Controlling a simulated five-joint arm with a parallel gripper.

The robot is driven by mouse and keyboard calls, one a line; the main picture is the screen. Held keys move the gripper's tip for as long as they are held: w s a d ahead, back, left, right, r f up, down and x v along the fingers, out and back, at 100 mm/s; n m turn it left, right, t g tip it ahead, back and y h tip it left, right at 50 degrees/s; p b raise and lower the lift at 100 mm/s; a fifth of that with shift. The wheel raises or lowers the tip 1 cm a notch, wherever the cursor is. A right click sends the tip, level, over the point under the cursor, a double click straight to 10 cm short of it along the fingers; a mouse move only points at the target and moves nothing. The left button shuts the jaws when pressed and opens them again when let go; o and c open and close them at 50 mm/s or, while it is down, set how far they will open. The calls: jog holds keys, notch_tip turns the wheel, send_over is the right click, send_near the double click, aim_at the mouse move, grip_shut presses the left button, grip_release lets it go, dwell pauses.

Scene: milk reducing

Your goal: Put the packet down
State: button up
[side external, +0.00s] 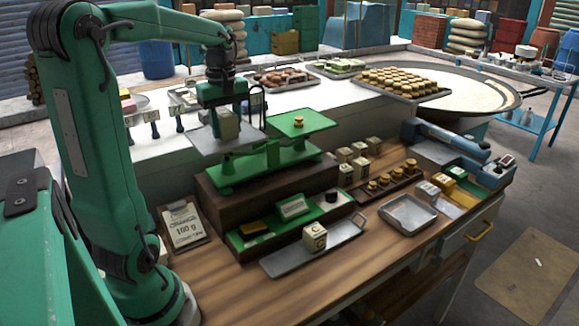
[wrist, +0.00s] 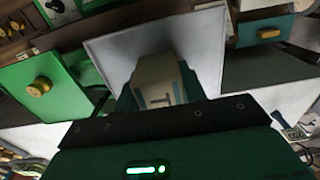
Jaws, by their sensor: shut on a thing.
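My gripper (side external: 224,108) is shut on a cream packet (side external: 227,126) with dark marking, held upright over the grey left pan (side external: 204,146) of a green balance scale (side external: 240,168). I cannot tell whether the packet's base touches the pan. The green right pan (side external: 318,121) holds a small brass weight (side external: 299,121), which also shows in the wrist view (wrist: 40,87).
In front of the scale, a grey tray (side external: 278,266) holds one packet (side external: 314,237). Several packets (side external: 358,156) and a rack of brass weights (side external: 385,181) stand to the right, near an empty metal tray (side external: 408,214). A card (side external: 185,226) stands at the left. The bench's front left is clear.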

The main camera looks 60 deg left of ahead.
aim_at(225, 114)
jog(key=shift+f, duration=0.1)
jog(key=o, duration=1)
notch_tip(225, 114, up, 12)
jog(key=shift+r, duration=0.1)
dwell(0.4)
dwell(0.5)
